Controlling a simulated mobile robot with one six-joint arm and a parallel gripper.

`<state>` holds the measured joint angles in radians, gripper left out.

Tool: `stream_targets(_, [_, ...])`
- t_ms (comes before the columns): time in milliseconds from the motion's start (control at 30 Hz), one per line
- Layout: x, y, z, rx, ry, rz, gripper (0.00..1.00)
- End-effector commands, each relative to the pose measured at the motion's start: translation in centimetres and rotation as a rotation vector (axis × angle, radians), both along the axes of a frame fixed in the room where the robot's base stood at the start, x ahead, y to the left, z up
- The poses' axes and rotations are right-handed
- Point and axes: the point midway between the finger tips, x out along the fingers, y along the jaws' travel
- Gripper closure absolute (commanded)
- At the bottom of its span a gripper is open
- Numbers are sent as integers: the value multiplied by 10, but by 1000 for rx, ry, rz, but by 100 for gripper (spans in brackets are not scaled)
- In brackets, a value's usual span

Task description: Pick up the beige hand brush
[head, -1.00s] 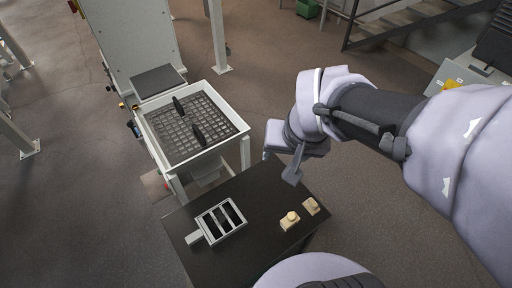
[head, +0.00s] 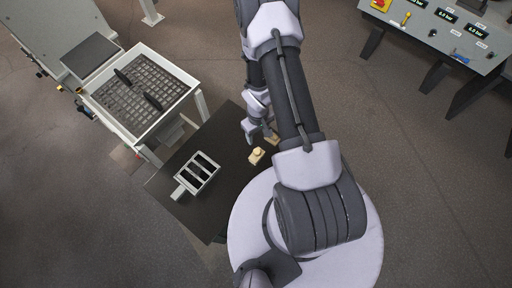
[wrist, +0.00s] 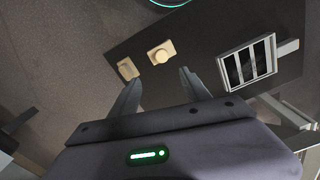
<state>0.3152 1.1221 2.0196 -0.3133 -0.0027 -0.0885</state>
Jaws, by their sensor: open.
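Two small beige objects lie on the dark table top (head: 222,140). One (head: 257,155) is a block with a rounded knob and also shows in the wrist view (wrist: 161,52). The other (wrist: 127,68) is a block with a smaller raised part; in the head view (head: 272,140) it is partly hidden by my arm. I cannot tell for sure which is the hand brush. My gripper (wrist: 160,78) is open and empty, its fingers pointing towards the two objects. In the head view it is above the table's right side, close to both.
A grey slotted frame with a handle (head: 198,172) lies on the left part of the table; it shows in the wrist view too (wrist: 247,62). A white-rimmed tray with a grid (head: 140,88) stands beyond the table. A control panel (head: 440,32) is at upper right.

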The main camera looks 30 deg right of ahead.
Motion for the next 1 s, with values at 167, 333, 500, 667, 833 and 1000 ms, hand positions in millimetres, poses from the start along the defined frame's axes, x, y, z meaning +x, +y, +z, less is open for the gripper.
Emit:
stream_targets(167, [-1,1,-63,0,2,0,45])
stream_targets(333, [-1,1,-104,0,2,-1,45])
stream_targets(500, [-2,2,-115,0,2,-1,45])
stream_targets(667, [-5,5,-141,0,2,0,45])
stream_targets(833, [-5,5,-159,0,2,-1,45])
stream_targets(1000, [-5,5,-154,0,2,-1,47])
